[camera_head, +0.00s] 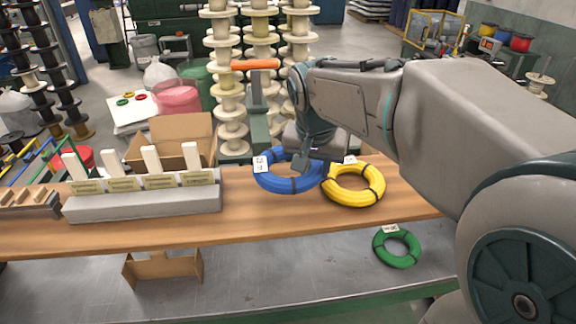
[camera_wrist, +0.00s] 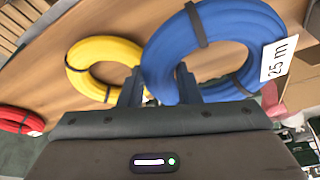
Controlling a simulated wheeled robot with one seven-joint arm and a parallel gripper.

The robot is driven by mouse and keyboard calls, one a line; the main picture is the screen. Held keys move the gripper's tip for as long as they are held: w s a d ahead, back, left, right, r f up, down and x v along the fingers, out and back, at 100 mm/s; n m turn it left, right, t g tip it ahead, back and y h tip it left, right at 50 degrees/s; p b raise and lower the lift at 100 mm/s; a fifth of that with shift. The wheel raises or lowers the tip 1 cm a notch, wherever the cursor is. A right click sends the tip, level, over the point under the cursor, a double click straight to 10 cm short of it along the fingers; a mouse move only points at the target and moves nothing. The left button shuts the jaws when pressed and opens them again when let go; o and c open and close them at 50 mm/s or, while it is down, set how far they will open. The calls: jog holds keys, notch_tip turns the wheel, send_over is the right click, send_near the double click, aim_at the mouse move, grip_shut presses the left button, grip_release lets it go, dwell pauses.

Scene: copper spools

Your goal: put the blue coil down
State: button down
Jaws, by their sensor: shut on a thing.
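The blue coil (camera_head: 289,184) has dark straps and a white tag reading 25 m in the wrist view (camera_wrist: 279,59). It is over the wooden shelf (camera_head: 250,228), left of the yellow coil (camera_head: 353,199). My gripper (camera_wrist: 160,88) is shut on the blue coil's ring, with one dark finger on each side of the strand. In the head view my gripper (camera_head: 303,162) is partly hidden by my arm. The coil looks roughly flat and is at or close above the board; I cannot tell whether it touches. The yellow coil lies very close beside it.
A grey rack with labelled white posts (camera_head: 145,203) stands left on the shelf, an open cardboard box (camera_head: 180,135) behind it. A green coil (camera_head: 397,247) lies on the lower grey surface. A red coil (camera_wrist: 20,121) shows in the wrist view. Bare board lies between rack and blue coil.

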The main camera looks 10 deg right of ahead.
aim_at(300, 196)
jog(key=a, duration=0.1)
jog(key=a+f, duration=0.1)
jog(key=shift+w+a+f, duration=0.3)
jog(key=shift+w+a, duration=0.05)
jog(key=shift+f+p, duration=0.6)
jog(key=shift+f, duration=1.4)
jog(key=c, duration=1.1)
grip_release()
jog(key=shift+o, duration=0.2)
